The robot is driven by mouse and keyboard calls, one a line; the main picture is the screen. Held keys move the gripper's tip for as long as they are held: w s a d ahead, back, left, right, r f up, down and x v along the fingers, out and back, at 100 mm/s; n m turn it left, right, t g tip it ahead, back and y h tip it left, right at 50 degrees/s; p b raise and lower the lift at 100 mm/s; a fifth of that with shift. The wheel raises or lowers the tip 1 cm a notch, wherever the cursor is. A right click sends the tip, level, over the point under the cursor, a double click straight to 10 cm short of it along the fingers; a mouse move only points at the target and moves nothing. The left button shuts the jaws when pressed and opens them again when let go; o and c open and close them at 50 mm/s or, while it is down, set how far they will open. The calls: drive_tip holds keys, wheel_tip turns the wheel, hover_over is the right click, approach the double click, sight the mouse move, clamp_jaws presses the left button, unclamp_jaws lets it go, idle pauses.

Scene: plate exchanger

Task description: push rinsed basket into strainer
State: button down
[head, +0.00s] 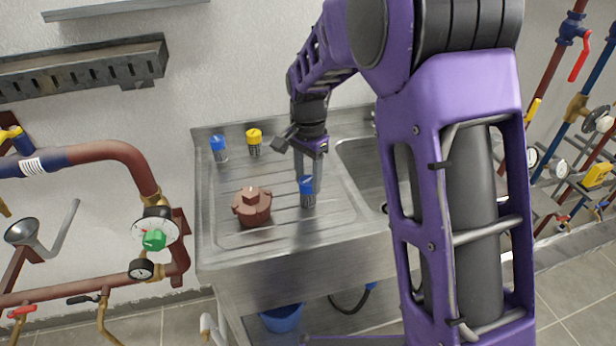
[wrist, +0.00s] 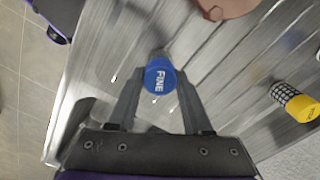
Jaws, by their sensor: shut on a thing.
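My gripper (head: 309,177) points down over the draining board and is shut on a basket with a blue cap (head: 307,184). In the wrist view the cap (wrist: 160,77) reads "FINE" and sits between the fingertips (wrist: 160,88). The basket's dark mesh body hangs below the cap, at or just above the board; I cannot tell which. A brown strainer body (head: 252,207) with a blocky raised top stands on the board to the left of my gripper. Part of it shows at the top edge of the wrist view (wrist: 225,8). I cannot see into its opening.
A second blue-capped basket (head: 219,149) and a yellow-capped basket (head: 254,142) stand at the back of the steel draining board (head: 224,243). The sink basin (head: 365,160) is to the right, partly behind my arm. Pipes with gauges (head: 155,226) run at the left.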

wheel_tip(320, 180, up, 7)
drive_tip(key=p, duration=0.6)
drive_tip(key=shift+r, duration=0.15)
drive_tip(key=shift+r+p, duration=0.3)
drive_tip(key=shift+r, duration=0.6)
